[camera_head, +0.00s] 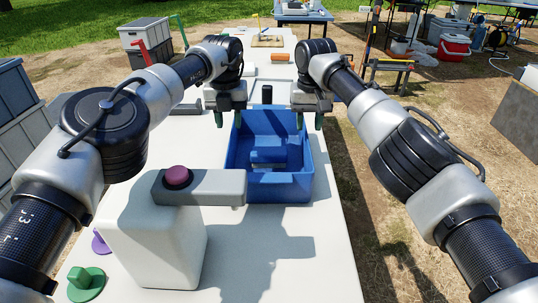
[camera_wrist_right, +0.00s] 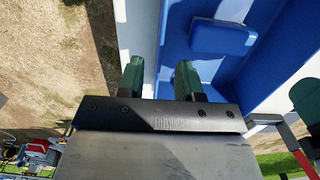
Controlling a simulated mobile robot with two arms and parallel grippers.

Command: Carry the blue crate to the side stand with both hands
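The blue crate (camera_head: 308,170) stands on the white table, with a blue block-like item (camera_head: 268,156) inside. My left gripper (camera_head: 229,118) is at the crate's far left rim, its green fingers spread apart. My right gripper (camera_head: 309,120) is at the far right rim, also with fingers apart. In the right wrist view, the right fingers (camera_wrist_right: 159,80) straddle the crate's side wall (camera_wrist_right: 172,40), one outside over the table edge and one inside. Whether the left fingers straddle the rim is hard to tell. The side stand cannot be identified for certain.
A green knob-like piece (camera_head: 85,280) lies front left. The white table (camera_head: 300,265) is clear in front of the crate. Grey crates (camera_head: 20,120) are stacked at left.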

